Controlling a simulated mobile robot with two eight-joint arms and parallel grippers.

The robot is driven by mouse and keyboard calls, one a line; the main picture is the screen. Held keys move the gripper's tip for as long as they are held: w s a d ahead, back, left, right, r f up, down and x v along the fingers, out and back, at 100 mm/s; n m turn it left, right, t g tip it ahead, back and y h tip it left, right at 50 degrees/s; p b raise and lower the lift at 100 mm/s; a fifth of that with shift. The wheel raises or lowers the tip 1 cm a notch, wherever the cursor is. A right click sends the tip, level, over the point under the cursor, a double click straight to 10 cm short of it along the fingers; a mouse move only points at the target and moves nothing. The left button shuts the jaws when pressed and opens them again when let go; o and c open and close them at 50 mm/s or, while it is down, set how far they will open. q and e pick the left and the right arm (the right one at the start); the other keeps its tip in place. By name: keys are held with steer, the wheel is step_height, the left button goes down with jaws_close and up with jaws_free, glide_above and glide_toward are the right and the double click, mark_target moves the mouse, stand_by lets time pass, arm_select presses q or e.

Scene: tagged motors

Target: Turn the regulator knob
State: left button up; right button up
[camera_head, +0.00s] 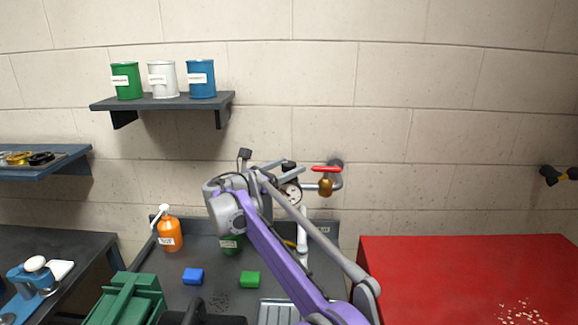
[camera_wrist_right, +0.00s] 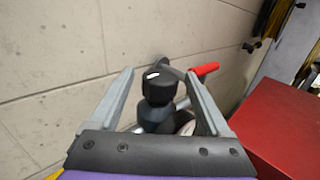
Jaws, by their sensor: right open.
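The regulator knob (camera_wrist_right: 158,84) is black with a small white mark on its top. In the right wrist view it sits between the two grey fingers of my right gripper (camera_wrist_right: 160,75), with visible gaps on both sides. My right gripper is open and does not appear to touch the knob. In the head view my right gripper (camera_head: 277,166) is at the wall piping, and the knob (camera_head: 289,166) is partly hidden by it. A round gauge (camera_head: 291,192) shows just below. My left gripper is not in view.
A red valve lever (camera_head: 326,169) and brass fitting (camera_head: 325,187) are close on the right of the knob. A red cabinet (camera_head: 460,275) stands at lower right. A shelf with three cans (camera_head: 162,101) hangs at upper left. An orange bottle (camera_head: 170,234) stands below.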

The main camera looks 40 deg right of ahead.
steer(key=shift+d, duration=0.35)
jaws_close()
steer(key=shift+w+r+m+g+p, duration=0.15)
steer(key=shift+m+g+p, duration=0.25)
steer(key=shift+g+p, duration=0.2)
steer(key=shift+g, duration=0.3)
steer(key=shift+f, duration=0.2)
jaws_free()
